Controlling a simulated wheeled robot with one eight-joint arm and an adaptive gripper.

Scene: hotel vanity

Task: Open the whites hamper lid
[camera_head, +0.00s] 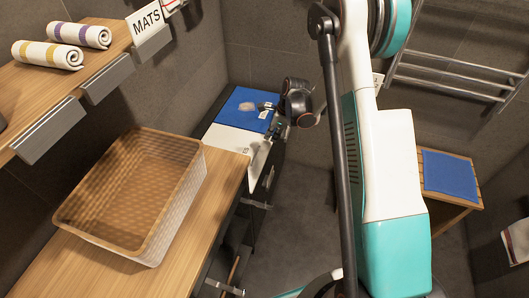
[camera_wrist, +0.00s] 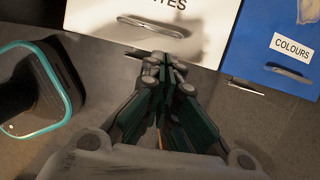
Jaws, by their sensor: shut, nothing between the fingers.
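The whites hamper lid (camera_head: 230,141) is white and lies at the far end of the counter, in front of a blue lid. It looks flat and shut. In the wrist view the white lid (camera_wrist: 205,15) shows part of its lettering, "TES", and a metal bar handle (camera_wrist: 150,27) near its front edge. My gripper (camera_wrist: 165,58) is shut and empty, its fingertips just below the handle in the picture. Whether they touch the lid edge I cannot tell. In the head view my gripper (camera_head: 272,118) is partly hidden by my wrist.
The blue lid (camera_wrist: 245,45), labelled COLOURS, adjoins on the right with its own handle. A wicker basket (camera_head: 185,205) stands on the wooden counter (camera_head: 85,270). Rolled towels (camera_head: 48,55) lie on the shelf above. A wooden stool with a blue mat (camera_head: 450,177) stands right.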

